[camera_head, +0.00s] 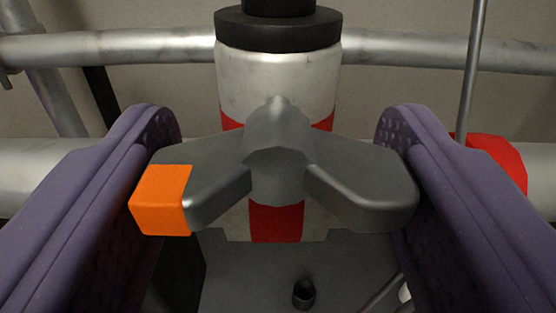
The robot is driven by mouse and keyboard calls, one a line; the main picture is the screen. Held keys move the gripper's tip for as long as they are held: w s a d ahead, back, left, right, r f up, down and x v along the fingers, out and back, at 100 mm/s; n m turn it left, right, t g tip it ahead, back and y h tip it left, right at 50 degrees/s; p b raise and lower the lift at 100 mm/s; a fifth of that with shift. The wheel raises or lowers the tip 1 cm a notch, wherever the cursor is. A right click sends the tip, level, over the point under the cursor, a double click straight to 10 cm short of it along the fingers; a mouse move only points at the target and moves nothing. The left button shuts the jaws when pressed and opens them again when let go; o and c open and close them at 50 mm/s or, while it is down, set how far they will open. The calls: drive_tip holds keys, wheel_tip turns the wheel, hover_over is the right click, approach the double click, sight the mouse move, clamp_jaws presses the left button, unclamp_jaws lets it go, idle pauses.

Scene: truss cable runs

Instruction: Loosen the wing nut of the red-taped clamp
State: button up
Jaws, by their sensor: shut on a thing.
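The grey wing nut (280,150) fills the middle of the view, with one wing to each side of its hub. An orange block-shaped mark (161,200) covers the tip of the left wing. My gripper (278,180) has its two purple fingers on either side of the wing nut and is shut on the wings. Behind the nut, the clamp's white body (278,85) has red tape (277,222) showing above and below the wings. The nut hides the middle of the tape.
A black collar (278,30) tops the white body. A pale horizontal truss tube (130,46) runs behind. A red part (497,160) and a thin upright rod (474,60) are at right. A small dark cylinder (304,293) shows below.

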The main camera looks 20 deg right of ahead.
drive_tip(key=shift+f, duration=0.2)
drive_tip(key=o, duration=1)
drive_tip(key=shift+r, duration=0.1)
drive_tip(key=shift+c, duration=0.2)
drive_tip(key=b+v, duration=0.1)
drive_tip(key=v, duration=0.6)
drive_tip(key=shift+s+b, duration=0.35)
drive_tip(key=shift+a, duration=0.1)
